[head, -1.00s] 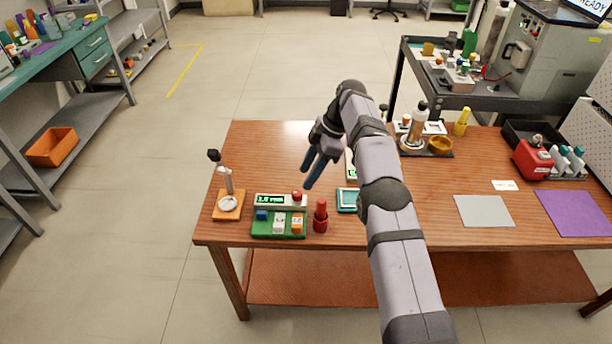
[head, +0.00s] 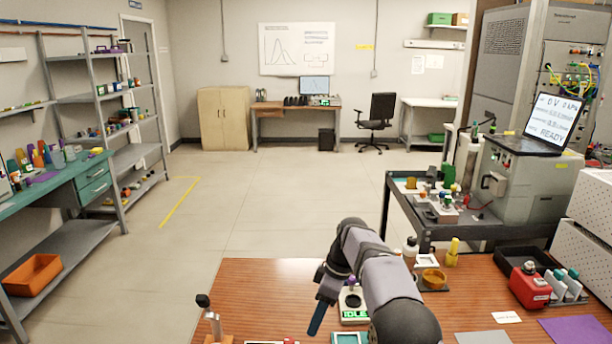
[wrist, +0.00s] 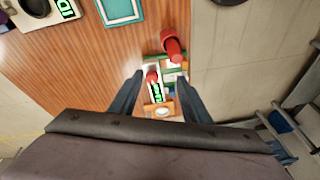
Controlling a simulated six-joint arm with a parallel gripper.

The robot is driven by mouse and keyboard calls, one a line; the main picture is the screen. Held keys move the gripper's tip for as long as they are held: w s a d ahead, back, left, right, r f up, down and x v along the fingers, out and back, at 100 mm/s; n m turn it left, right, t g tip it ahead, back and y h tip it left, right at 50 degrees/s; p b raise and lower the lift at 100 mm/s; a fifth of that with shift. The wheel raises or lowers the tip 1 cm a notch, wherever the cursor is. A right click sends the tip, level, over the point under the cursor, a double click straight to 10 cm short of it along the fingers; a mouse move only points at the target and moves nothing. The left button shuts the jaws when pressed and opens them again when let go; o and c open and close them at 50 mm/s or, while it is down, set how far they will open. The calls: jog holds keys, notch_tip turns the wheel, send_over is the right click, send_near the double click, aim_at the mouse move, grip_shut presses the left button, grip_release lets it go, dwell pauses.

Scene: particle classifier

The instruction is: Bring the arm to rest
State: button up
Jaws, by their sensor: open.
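My gripper (head: 318,312) is above the left part of the wooden table (head: 240,290), pointing down. In the wrist view my gripper (wrist: 155,95) has its two dark fingers spread apart, with nothing between them at their level. Below it in that view are a red-capped object (wrist: 173,46), a small unit with a red button and green display (wrist: 155,88), and an orange-based stand (wrist: 160,110). The gripper appears to hang clear of them. My arm hides part of the table in the head view.
A device with a green IDLE display (head: 354,306) stands beside the gripper. A dark cart (head: 400,200) with equipment is behind the table. The floor at left is open.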

jog(key=s+d+m+h+p, duration=0.1)
jog(key=s+d+m, duration=0.3)
jog(key=s, duration=0.7)
jog(key=s+d+m+h+p, duration=0.1)
jog(key=s+d+m, duration=0.3)
jog(key=s, duration=0.7)
jog(key=s+d+m+h+p, duration=0.1)
jog(key=s+d+m, duration=0.3)
jog(key=s, duration=0.6)
jog(key=shift+s+f+m, duration=0.2)
jog(key=shift+s+m, duration=0.2)
jog(key=shift+m, duration=0.8)
